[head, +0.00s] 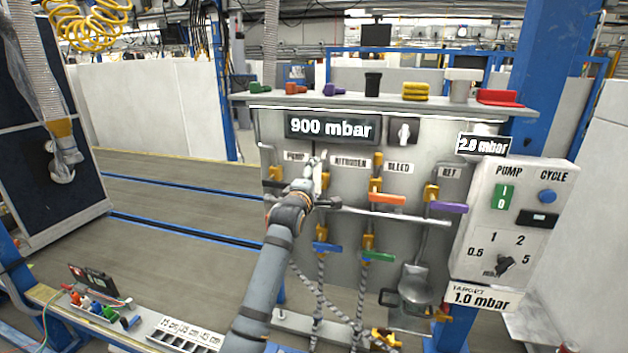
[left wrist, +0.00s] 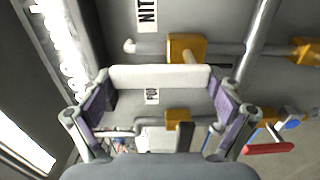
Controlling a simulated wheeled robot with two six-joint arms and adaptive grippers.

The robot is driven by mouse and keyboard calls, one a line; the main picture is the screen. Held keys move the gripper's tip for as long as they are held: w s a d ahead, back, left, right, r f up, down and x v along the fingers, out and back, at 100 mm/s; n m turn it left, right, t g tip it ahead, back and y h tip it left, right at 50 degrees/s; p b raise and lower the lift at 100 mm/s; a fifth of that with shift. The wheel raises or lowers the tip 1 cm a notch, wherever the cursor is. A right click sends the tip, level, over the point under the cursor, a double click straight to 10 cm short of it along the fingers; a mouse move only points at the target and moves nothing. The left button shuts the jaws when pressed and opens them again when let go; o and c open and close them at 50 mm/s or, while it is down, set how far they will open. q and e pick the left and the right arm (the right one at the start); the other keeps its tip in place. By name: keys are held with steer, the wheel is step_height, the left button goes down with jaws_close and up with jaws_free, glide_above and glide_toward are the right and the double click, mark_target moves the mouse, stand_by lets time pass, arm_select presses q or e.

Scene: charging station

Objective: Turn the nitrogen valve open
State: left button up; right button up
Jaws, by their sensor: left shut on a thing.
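The nitrogen valve has a yellow body (head: 325,179) on a thin pipe, below and left of the NITROGEN label (head: 351,162). In the left wrist view, the yellow body (left wrist: 187,47) carries a plain white bar handle (left wrist: 160,77). The bar runs roughly parallel to the pipe. My left gripper (head: 316,182) is at this valve, in front of the panel. In the left wrist view, its two dark pads (left wrist: 162,98) stand at either end of the white bar, shut on it. In the head view the gripper hides much of the handle. My right gripper does not show.
The bleed valve's orange handle (head: 388,199) and the purple REF handle (head: 449,207) are to the right. Blue (head: 326,247) and green (head: 379,256) handles sit below. A horizontal grey pipe (head: 385,215) crosses the panel. The display (head: 331,128) reads 900 mbar.

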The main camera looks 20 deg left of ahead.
arm_select(q)
steer(key=shift+r, duration=0.3)
steer(key=o, duration=1.4)
steer(key=shift+d, duration=0.1)
steer(key=shift+w+d+f, duration=0.2)
steer(key=shift+w+f, duration=0.05)
steer(key=shift+w, duration=0.15)
steer(key=s, duration=1.2)
steer(key=shift+d, duration=0.35)
